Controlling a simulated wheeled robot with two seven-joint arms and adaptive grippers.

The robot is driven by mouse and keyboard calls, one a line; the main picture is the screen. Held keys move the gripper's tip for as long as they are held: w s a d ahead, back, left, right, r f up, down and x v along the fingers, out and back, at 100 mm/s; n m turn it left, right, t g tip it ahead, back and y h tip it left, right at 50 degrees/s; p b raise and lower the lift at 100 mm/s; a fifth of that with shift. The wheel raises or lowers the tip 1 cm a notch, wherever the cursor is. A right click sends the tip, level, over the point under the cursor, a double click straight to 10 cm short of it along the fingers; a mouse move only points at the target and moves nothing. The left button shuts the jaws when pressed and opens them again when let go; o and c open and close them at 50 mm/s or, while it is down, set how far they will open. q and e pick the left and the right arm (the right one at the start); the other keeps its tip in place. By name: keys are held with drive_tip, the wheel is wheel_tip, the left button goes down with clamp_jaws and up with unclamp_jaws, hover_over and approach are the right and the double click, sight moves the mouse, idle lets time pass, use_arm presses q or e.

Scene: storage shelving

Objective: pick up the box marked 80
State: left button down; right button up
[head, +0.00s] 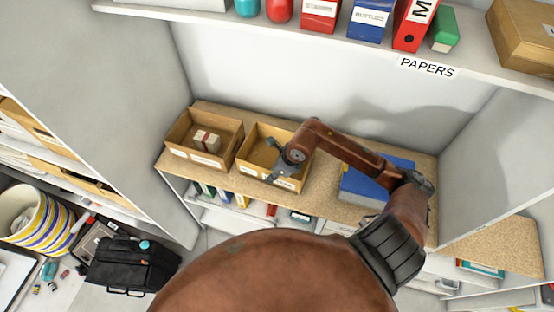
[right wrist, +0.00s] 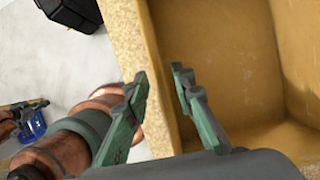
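Two open cardboard boxes stand side by side on the speckled shelf. The left box (head: 179,128) holds a small pale bundle (head: 206,141), and the right box (head: 246,147) looks empty where I can see into it. Each has a small front label, too small to read, so I cannot tell which, if either, is marked 80. My right gripper (head: 287,170) is over the front of the right box, hiding part of it. In the right wrist view the gripper (right wrist: 160,84) is open, its fingers apart near the front rim of a box (right wrist: 215,60).
A blue binder or box (head: 362,183) lies on the shelf right of the boxes, under my arm. An upper shelf (head: 300,42) with binders overhangs at the back. Side panels close in left and right. A black bag (head: 130,262) and a striped bin (head: 48,222) are at lower left.

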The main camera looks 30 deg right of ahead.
drive_tip(key=shift+p+x, duration=0.6)
drive_tip(key=shift+x, duration=1.75)
drive_tip(key=shift+r, duration=0.1)
drive_tip(key=shift+c, duration=0.6)
drive_tip(key=shift+w, duration=0.1)
clamp_jaws()
